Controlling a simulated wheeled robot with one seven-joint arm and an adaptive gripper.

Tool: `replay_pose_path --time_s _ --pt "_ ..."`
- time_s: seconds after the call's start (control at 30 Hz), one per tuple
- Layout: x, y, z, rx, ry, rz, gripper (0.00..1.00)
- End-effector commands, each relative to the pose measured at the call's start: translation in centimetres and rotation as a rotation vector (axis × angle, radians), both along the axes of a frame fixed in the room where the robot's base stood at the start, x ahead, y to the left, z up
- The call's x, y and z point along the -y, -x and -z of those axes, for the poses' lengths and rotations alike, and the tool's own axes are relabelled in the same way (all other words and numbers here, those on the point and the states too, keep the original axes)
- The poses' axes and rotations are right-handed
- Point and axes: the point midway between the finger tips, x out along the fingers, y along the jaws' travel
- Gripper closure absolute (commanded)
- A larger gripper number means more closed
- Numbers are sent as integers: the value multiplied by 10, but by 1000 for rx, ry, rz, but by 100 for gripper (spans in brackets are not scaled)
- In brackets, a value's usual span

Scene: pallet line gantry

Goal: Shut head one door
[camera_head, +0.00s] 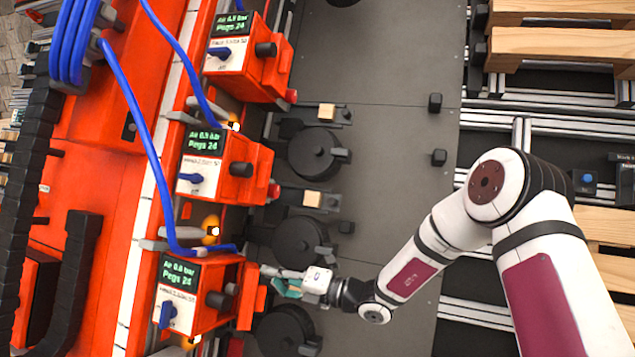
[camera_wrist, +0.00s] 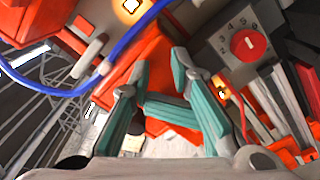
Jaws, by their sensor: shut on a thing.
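The head box that my gripper is at is the lowest of three orange heads (camera_head: 195,295) in the head view, with a green-lettered display and a blue knob. An orange door panel (camera_head: 249,297) stands at its right side; how far it is open is hard to tell. My gripper (camera_head: 270,278) reaches in from the right at this panel. In the wrist view, the teal fingers of my gripper (camera_wrist: 161,65) are closed on an orange part (camera_wrist: 157,92), apparently the door. The fingers hide part of the door's edge in the head view.
Two similar orange heads (camera_head: 240,62) (camera_head: 222,165) stand above it, with blue hoses (camera_head: 128,100) on the left. Black round discs (camera_head: 312,152) line the grey plate (camera_head: 385,150).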

Motion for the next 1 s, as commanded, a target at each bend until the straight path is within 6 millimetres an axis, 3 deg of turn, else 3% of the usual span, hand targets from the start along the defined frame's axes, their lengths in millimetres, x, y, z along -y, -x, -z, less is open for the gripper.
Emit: replay_pose_path --time_s 1.0 --pt "-9 39 -22 0 0 0 100"
